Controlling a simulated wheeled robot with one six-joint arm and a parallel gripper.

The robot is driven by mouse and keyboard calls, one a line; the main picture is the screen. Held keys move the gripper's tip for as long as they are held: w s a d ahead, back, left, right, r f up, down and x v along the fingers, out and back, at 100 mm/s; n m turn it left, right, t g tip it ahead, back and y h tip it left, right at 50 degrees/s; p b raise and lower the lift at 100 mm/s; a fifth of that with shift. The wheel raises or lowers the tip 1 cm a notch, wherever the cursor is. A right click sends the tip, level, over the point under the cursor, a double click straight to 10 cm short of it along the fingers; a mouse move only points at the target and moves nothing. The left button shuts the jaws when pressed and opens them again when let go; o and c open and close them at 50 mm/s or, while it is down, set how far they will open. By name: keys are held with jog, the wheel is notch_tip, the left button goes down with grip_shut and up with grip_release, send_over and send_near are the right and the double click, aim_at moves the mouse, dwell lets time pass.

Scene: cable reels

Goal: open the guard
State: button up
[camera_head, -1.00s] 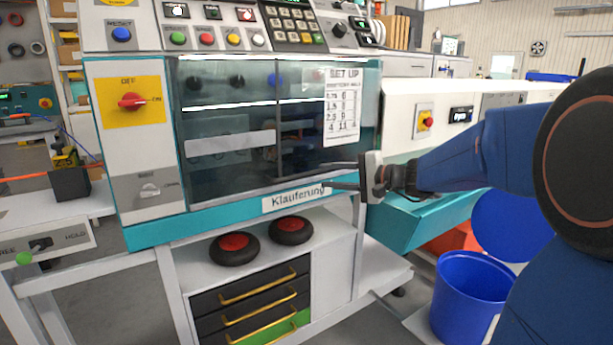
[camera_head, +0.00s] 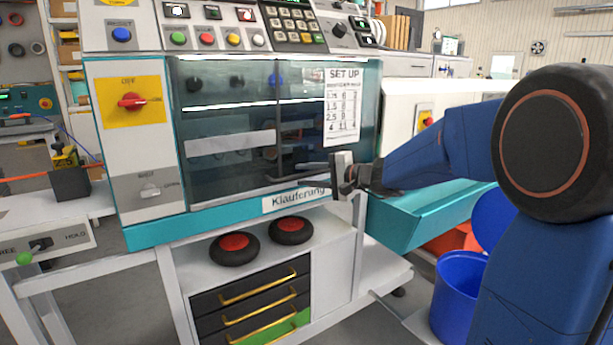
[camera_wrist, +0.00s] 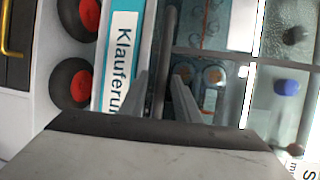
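The guard (camera_head: 225,150) is a clear, dark-tinted panel across the front of the teal and white machine. It is closed, and the machine's inside shows through it. A dark bar (camera_wrist: 166,50), which looks like the guard's handle, runs along its lower part in the wrist view. My gripper (camera_head: 305,174) is at the guard's lower right, just above the "Klauferung" label (camera_head: 296,199). Its two fingers are apart, one above the other. In the wrist view my gripper (camera_wrist: 163,88) has the bar between its fingers; whether they touch it is unclear.
A set-up sheet (camera_head: 342,108) is on the guard's right side. A red knob (camera_head: 132,102) on a yellow plate is at the left. Two black and red round pads (camera_head: 234,249) lie on the shelf below. A blue bin (camera_head: 458,290) stands at lower right.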

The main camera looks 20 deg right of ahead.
grip_shut()
notch_tip(320, 180, up, 37)
jog(key=shift+r, duration=0.2)
jog(key=shift+o, duration=0.9)
grip_release()
jog(key=shift+s+d, duration=0.1)
jog(key=v, duration=1.7)
jog(key=shift+d, duration=0.1)
